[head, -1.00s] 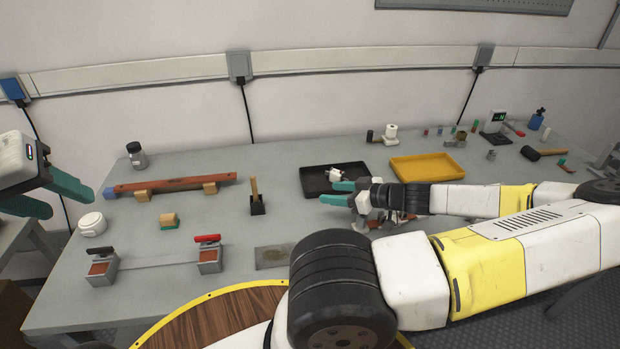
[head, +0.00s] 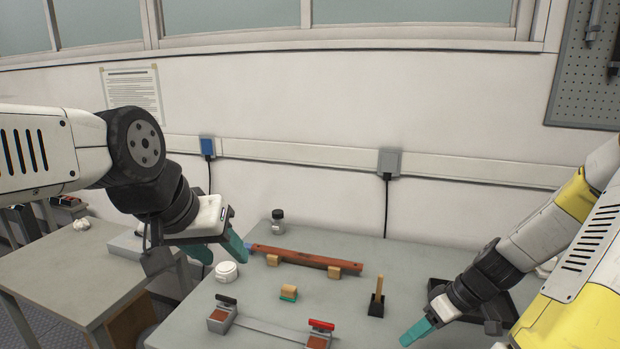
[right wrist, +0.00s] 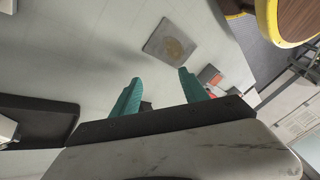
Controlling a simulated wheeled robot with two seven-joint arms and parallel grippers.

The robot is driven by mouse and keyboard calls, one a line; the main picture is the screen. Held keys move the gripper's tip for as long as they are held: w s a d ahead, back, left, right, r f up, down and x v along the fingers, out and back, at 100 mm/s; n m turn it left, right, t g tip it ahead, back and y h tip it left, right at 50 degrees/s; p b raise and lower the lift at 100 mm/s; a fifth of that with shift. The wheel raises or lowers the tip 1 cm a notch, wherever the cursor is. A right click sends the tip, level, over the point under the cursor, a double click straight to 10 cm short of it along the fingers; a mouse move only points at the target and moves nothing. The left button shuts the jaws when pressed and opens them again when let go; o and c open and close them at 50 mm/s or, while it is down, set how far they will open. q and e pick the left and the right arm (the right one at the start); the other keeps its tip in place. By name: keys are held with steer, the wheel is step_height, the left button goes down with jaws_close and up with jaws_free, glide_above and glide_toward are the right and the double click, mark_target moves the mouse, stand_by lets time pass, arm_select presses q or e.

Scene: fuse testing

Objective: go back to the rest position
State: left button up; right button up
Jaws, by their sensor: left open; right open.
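My right gripper (head: 418,330) is at the lower right of the head view, low over the table and left of the black tray (head: 500,306). It is open; in the right wrist view its two teal fingers (right wrist: 155,90) are spread with nothing between them. The grey worktable (head: 340,290) lies under both grippers.
A reddish bar (head: 305,257) rests on wooden blocks. A stained plate (right wrist: 172,47) lies by the right gripper. A side table (head: 70,265) is at left.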

steer(key=s+a+r+m+t+h, duration=0.1)
steer(key=s+a+r+m, duration=0.1)
steer(key=r, duration=0.7)
steer(key=s+a+r+m+t+h, duration=0.1)
steer(key=a+r, duration=0.3)
steer(key=r, duration=0.5)
steer(key=s+a+r+m+t+h, duration=0.1)
steer(key=s+a+r, duration=0.3)
steer(key=r, duration=0.5)
steer(key=shift+m+t, duration=0.8)
steer(key=shift+m, duration=0.1)
